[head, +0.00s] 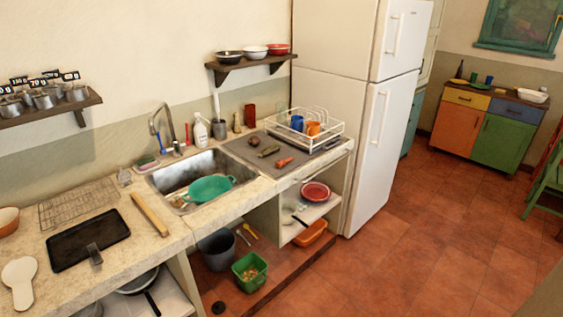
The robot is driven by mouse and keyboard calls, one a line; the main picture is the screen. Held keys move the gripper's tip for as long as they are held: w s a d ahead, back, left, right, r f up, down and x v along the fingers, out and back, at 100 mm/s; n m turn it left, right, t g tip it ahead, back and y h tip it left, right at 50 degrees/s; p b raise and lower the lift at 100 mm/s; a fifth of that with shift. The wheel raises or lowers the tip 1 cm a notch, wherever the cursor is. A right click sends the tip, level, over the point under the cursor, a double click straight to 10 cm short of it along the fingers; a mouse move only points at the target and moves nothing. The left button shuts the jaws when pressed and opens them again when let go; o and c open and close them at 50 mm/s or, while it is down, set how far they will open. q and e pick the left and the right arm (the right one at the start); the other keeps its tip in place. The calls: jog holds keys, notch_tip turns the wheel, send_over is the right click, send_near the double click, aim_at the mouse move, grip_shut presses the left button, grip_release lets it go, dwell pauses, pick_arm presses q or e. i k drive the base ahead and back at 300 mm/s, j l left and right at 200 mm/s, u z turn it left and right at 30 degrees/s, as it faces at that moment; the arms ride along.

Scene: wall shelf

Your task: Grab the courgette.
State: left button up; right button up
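The courgette (269,152) appears to be the small, dark green, elongated thing lying on the grey drainboard (240,150) right of the sink. It lies between a dark roundish item (254,141) and an orange-red, carrot-like item (285,162), apart from both. Nothing covers it. Neither of my grippers is in view.
The sink (165,181) holds a green colander (208,188). A white dish rack (328,130) with cups stands right of the courgette. A wall shelf (248,66) with bowls hangs above. The tall white fridge (365,160) bounds the counter's right end. The red tiled floor in front is mostly clear.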

aim_at(269, 150)
jog(key=u, duration=0.3)
jog(key=i+l+u, duration=0.15)
jog(key=u, duration=0.2)
jog(key=i+l+u, duration=0.2)
jog(key=u, duration=0.15)
jog(key=i+l+u, duration=0.15)
jog(key=l+u, duration=0.2)
jog(key=i+l+u, duration=0.1)
jog(key=l, duration=0.25)
jog(key=i+l, duration=0.15)
jog(key=l, duration=0.2)
jog(key=i+l+u, duration=0.15)
jog(key=l, duration=0.2)
jog(key=i+l, duration=0.65)
